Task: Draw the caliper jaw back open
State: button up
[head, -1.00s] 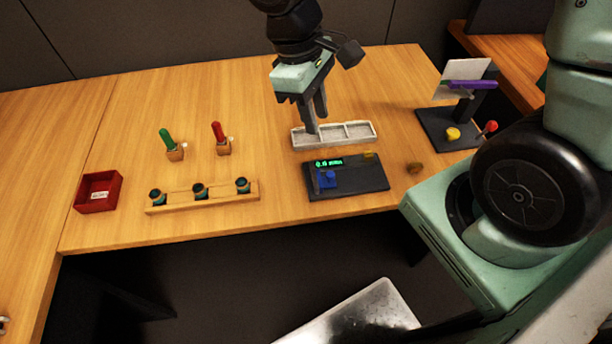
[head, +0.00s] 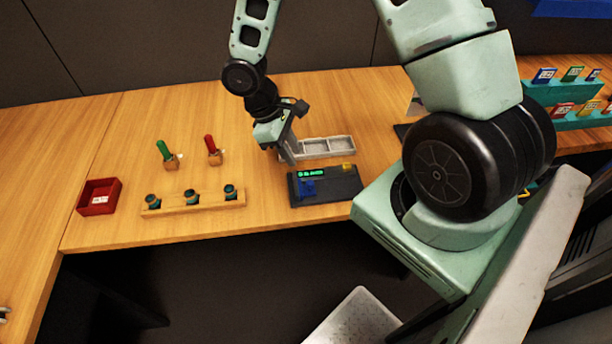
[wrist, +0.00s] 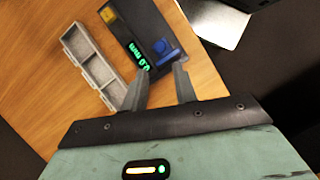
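The caliper is a dark grey block (head: 335,184) with a green lit display (head: 311,173), a blue jaw piece (head: 307,188) at its left end and a small yellow block (head: 348,167) at its far right corner. In the wrist view the blue jaw (wrist: 165,49) lies just beyond my fingertips, and the display (wrist: 138,55) reads in mm, with digits hard to make out. My gripper (head: 291,161) is over the caliper's far left side. In the wrist view my gripper (wrist: 163,68) has its fingers apart with nothing between them.
A pale tray with compartments (head: 329,157) stands right behind the caliper. To the left are a wooden rack (head: 210,204) with dark sockets, a green-handled tool (head: 163,150), a red-handled tool (head: 211,144) and a red box (head: 117,187). The table between rack and caliper is clear.

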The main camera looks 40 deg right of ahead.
aim_at(310, 182)
jog(key=x, duration=1)
